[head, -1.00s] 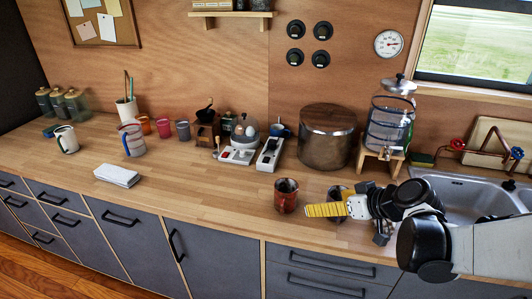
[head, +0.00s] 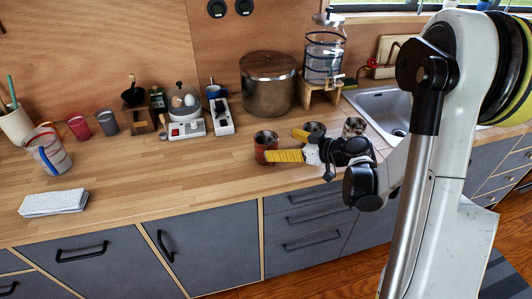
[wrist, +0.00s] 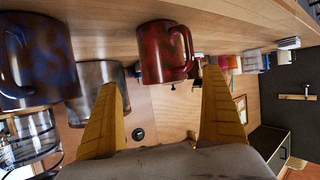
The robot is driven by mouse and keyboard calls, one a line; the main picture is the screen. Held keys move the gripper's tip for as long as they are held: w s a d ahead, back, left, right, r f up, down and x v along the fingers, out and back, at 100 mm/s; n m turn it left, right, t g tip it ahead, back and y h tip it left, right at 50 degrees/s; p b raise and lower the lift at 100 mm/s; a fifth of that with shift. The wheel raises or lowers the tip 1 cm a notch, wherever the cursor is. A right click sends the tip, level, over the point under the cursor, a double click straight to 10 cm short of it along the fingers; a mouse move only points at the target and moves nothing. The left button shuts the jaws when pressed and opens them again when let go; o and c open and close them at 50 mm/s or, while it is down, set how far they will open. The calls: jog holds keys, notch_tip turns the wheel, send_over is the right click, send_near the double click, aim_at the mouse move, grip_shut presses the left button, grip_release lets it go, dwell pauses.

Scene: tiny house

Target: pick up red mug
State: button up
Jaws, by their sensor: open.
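The red mug (head: 265,147), dark and mottled, stands upright on the wooden counter (head: 190,165) near its front. It also shows in the wrist view (wrist: 163,52), at the upper middle with its handle toward the right finger. My gripper (head: 281,144) is open and empty, with its yellow fingers pointing left toward the mug. In the wrist view the fingers (wrist: 165,95) are spread wide and the mug lies just beyond and between their tips. I cannot tell whether a finger touches it.
Two similar mugs, one (head: 315,129) behind the gripper and one (head: 354,126) to its right, stand close by. A large pot (head: 268,85) and a water dispenser (head: 324,60) stand behind. The sink (head: 382,108) is at right.

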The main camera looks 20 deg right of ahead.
aim_at(268, 143)
jog(key=b+x, duration=0.2)
jog(key=x, duration=0.4)
jog(key=shift+s+a, duration=0.15)
jog(key=shift+a, duration=0.05)
jog(key=shift+c, duration=1)
jog(key=c, duration=1.3)
